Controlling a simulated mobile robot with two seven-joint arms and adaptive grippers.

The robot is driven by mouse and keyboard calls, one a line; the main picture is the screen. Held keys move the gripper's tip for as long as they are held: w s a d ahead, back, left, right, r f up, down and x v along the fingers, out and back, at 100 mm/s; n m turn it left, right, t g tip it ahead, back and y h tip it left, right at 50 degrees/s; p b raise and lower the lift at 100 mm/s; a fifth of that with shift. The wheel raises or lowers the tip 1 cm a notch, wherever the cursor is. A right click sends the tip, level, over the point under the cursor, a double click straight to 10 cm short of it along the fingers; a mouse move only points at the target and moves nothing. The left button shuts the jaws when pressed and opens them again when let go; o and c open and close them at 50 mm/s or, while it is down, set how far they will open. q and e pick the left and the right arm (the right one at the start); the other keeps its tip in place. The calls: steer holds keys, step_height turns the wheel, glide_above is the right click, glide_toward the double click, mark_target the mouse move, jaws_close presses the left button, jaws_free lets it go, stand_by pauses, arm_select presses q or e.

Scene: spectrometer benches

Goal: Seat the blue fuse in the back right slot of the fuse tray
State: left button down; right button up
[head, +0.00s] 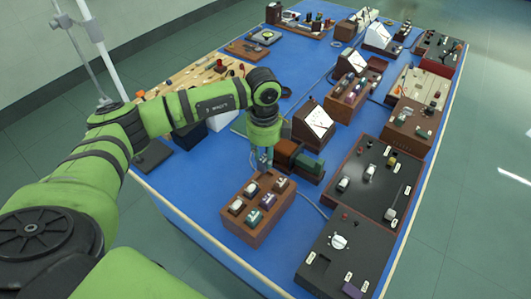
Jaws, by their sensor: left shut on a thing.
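The fuse tray (258,231) is a brown wooden block near the front of the blue bench. It has several slots, some holding small fuses with pale, dark or purple tops. My left gripper (263,167) points down just above the back end of the tray. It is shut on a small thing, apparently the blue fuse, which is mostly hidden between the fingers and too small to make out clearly. I cannot tell whether it touches the tray. My right gripper is not in view.
Close behind the tray stand a brown box with a green block (309,163) and a meter with a white face (318,122). Black panels (345,250) lie to the right. Blue bench top is clear to the tray's left.

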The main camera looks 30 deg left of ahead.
arm_select(q)
steer(key=shift+f+b, duration=1.95)
steer(key=shift+f, duration=0.9)
steer(key=c, duration=0.9)
jaws_free()
step_height(320, 180, up, 12)
steer(key=shift+a+r, duration=0.1)
steer(key=shift+a, duration=0.05)
